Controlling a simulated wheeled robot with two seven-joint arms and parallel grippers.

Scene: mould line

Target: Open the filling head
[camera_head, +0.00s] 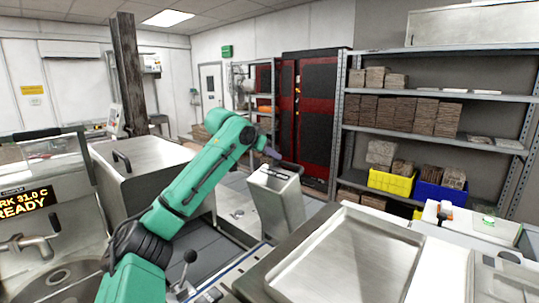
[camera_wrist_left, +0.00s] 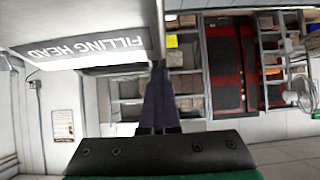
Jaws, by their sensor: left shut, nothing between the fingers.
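The filling head (camera_head: 283,210) looks like a grey metal box standing at a tilt in the middle of the head view. In the left wrist view a pale housing (camera_wrist_left: 80,15) with an upside-down "FILLING HEAD" label (camera_wrist_left: 90,48) fills the upper left. My left gripper (camera_head: 272,153) is at the end of the green arm, just above the top of the box. In the left wrist view its dark fingers (camera_wrist_left: 159,72) are together and empty, close to the label's right end. I cannot tell whether they touch the housing. My right gripper is not in view.
A steel tray (camera_head: 345,255) lies at right. Shelves with brown blocks (camera_head: 408,114) stand behind.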

